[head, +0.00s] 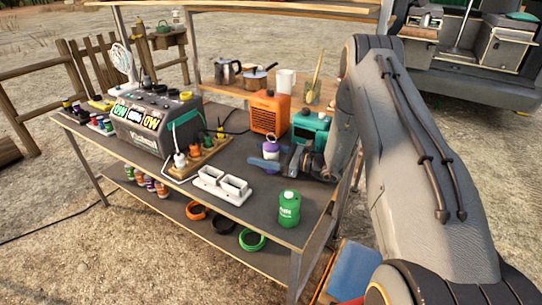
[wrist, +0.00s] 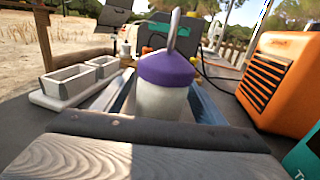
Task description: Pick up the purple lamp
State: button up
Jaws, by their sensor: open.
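The purple lamp stands upright on the dark tabletop. In the wrist view the lamp (wrist: 165,80) has a white body, a purple cap and a grey wire hook. In the head view the lamp (head: 271,149) is small and partly hidden by my gripper (head: 273,158). My gripper is open, with its bluish fingers (wrist: 163,98) to the left and right of the lamp. The lamp is between them; I cannot tell whether either finger touches it. The lamp's base is hidden behind the gripper's near part in the wrist view.
An orange heater (head: 269,112) and a teal box (head: 311,130) stand close behind and right. A white double tray (head: 222,185), a power strip (head: 198,158) and a grey power station (head: 150,125) lie left. A green canister (head: 289,208) stands near the front corner.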

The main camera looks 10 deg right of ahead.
jog(key=shift+w+a, duration=0.15)
jog(key=shift+a, duration=0.05)
jog(key=c, duration=1.3)
jog(key=shift+r, duration=0.1)
notch_tip(320, 180, up, 10)
jog(key=b, duration=0.1)
jog(key=shift+b, duration=0.3)
